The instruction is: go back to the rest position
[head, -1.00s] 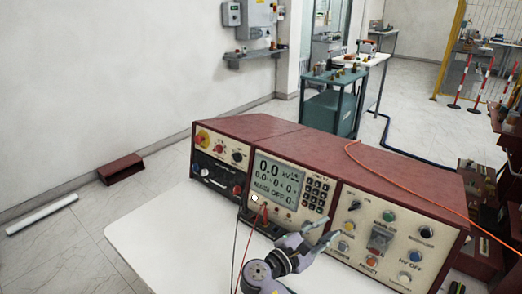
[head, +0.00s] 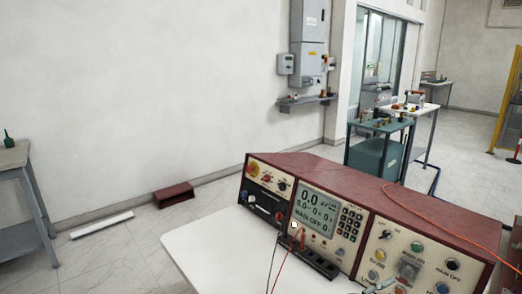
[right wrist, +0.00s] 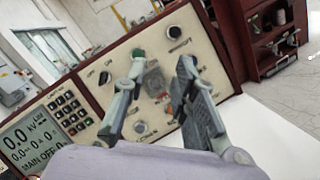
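The red control console (head: 370,205) stands on a white table. Its screen reads 0.0 and "MAIN OFF". The console's right panel (head: 412,252) carries several buttons and knobs. I cannot tell the exact gap to the panel. My left gripper is not in view.
The white table (head: 215,250) is bare left of the console. An orange cable (head: 440,218) runs over the console top, and a red and a dark lead hang at its front. A green bench (head: 380,150) stands behind. A grey table (head: 15,165) is at far left.

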